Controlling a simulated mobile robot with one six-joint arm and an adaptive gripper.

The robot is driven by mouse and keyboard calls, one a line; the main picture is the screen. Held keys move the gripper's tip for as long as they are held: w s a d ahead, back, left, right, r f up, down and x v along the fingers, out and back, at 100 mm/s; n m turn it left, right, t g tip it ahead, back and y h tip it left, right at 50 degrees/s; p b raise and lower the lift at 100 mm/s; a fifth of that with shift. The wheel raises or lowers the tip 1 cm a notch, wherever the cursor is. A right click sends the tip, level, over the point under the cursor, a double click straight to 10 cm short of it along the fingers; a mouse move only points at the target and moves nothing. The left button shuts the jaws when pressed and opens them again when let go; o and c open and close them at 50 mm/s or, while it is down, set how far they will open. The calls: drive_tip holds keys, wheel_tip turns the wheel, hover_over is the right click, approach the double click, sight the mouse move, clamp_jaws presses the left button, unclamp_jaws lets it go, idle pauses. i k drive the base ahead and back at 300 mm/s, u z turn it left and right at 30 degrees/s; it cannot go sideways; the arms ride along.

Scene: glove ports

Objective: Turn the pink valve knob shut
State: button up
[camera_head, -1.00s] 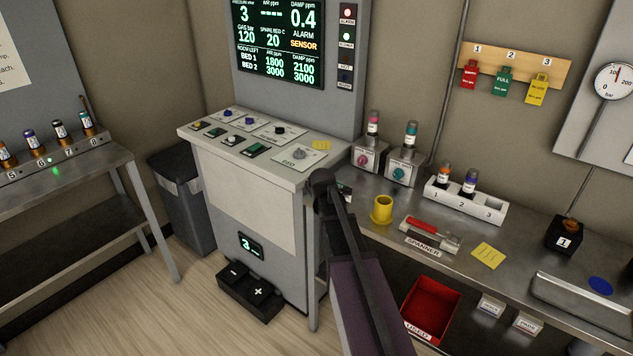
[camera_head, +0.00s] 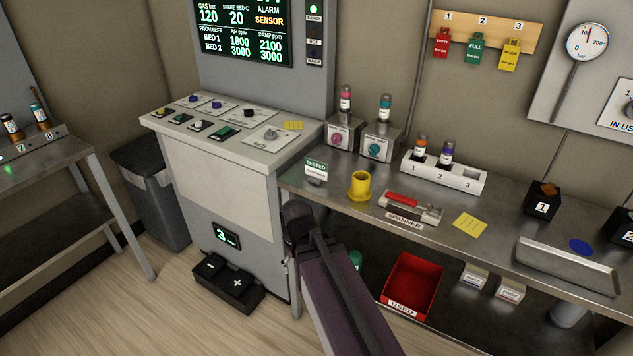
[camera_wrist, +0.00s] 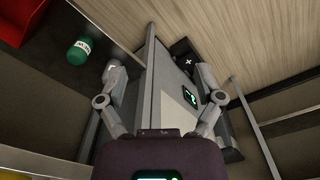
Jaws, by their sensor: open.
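The pink valve knob (camera_head: 337,139) is on the front of a small grey block at the back of the steel bench. A cartridge with a pink band (camera_head: 345,103) stands upright on that block. Beside it is a similar block with a teal knob (camera_head: 375,150). My gripper (camera_wrist: 160,78) shows in the wrist view with its two fingers spread wide and nothing between them. The console side and floor lie beyond it. In the head view my arm is low in front of the bench, well apart from the pink knob, and hides most of my gripper.
A green TESTED sign (camera_head: 316,169), a yellow cup (camera_head: 360,186) and a red-handled spanner (camera_head: 410,205) stand on the bench before the knobs. A white numbered rack (camera_head: 445,177) is to their right. A red USED bin (camera_head: 412,283) is below. The console (camera_head: 215,190) stands left.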

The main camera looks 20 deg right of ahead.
sight(336, 138)
drive_tip(key=z, duration=0.05)
drive_tip(key=k, duration=1.35)
drive_tip(key=u, duration=0.55)
drive_tip(key=i, duration=2.3)
drive_tip(key=z, duration=0.6)
